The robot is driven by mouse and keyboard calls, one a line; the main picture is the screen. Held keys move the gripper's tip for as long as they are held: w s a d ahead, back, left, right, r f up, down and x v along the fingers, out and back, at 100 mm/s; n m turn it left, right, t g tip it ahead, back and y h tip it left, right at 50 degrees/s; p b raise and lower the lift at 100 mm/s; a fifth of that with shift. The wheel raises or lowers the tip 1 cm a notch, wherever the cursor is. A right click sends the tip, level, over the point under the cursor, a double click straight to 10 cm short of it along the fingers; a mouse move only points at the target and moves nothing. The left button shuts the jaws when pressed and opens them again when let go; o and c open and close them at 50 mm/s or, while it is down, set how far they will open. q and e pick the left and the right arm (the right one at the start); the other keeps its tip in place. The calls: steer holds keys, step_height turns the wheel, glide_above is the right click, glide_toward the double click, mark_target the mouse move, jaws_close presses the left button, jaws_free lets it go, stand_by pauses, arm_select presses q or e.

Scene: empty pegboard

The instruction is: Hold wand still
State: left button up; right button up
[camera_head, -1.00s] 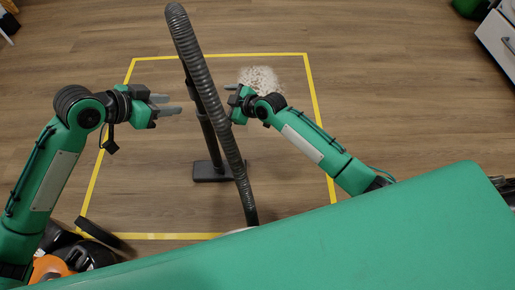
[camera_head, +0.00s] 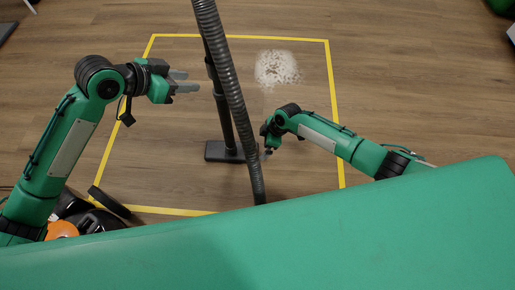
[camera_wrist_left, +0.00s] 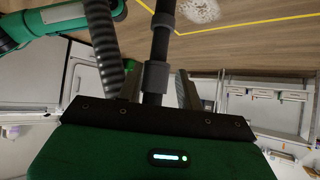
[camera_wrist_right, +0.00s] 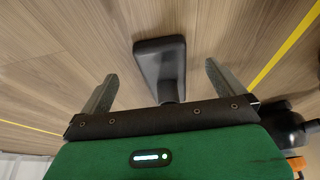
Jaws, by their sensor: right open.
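The vacuum wand (camera_head: 222,110) is a dark tube standing upright on its flat floor head (camera_head: 225,152), partly behind the ribbed hose (camera_head: 230,75). My left gripper (camera_head: 190,81) is open, its fingers pointing right at the wand's upper part. In the left wrist view the wand (camera_wrist_left: 156,75) shows in the gap between the fingers; I see no grip on it. My right gripper (camera_head: 266,150) is low beside the hose, right of the floor head. In the right wrist view it is open and empty, with the floor head (camera_wrist_right: 160,62) beyond the gap.
A pale speckled spill (camera_head: 278,68) lies on the wooden floor inside a yellow tape square (camera_head: 240,37). A black and orange machine (camera_head: 75,215) stands at the lower left. My green body fills the bottom.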

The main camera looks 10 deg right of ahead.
mark_target(256, 151)
steer(key=shift+x, duration=3.75)
steer(key=shift+c, duration=0.2)
steer(key=c, duration=1.3)
